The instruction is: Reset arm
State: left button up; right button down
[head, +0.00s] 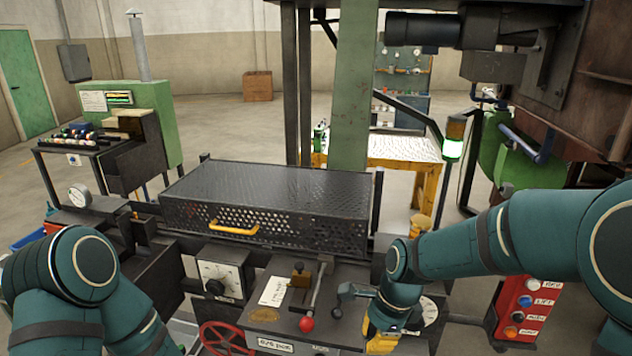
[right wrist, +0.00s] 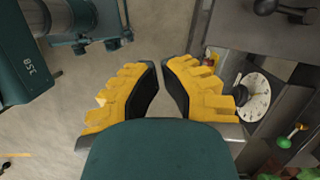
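My right gripper (head: 384,342) hangs at the front of the machine, right of the control panel, in the head view. In the right wrist view its two yellow fingers with dark pads (right wrist: 161,72) lean toward each other with a narrow gap between the tips. Floor shows through the gap and nothing is held. My left arm (head: 85,270) comes in at the lower left of the head view, bent down. Its gripper is not in view.
A black perforated guard (head: 270,190) with a yellow handle covers the machine. On the panel in front are a lever with a red knob (head: 307,324) and a red handwheel (head: 224,338). A red button box (head: 522,310) stands at right. A dial (right wrist: 253,97) is beside the right gripper.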

pick_arm(q)
notch_tip(320, 180, down, 12)
jog(key=s+b, duration=0.1)
jog(key=b, duration=1)
jog(key=shift+d+f+b, duration=0.2)
jog(key=shift+d+b, duration=0.05)
jog(key=shift+b, duration=0.05)
pick_arm(e)
jog(key=s+f+n, duration=0.4)
jog(key=f+n, duration=0.1)
jog(key=f, duration=0.6)
jog(key=s+f+n+t, duration=0.1)
jog(key=s+f+n, duration=0.3)
jog(key=f, duration=0.8)
jog(key=s+a+f+n+t+y, duration=0.1)
jog(key=s+f+n, duration=0.2)
jog(key=f+n, duration=0.3)
jog(key=shift+s+f, duration=0.4)
jog(key=shift+f, duration=2.3)
pick_arm(q)
jog(key=shift+s, duration=0.1)
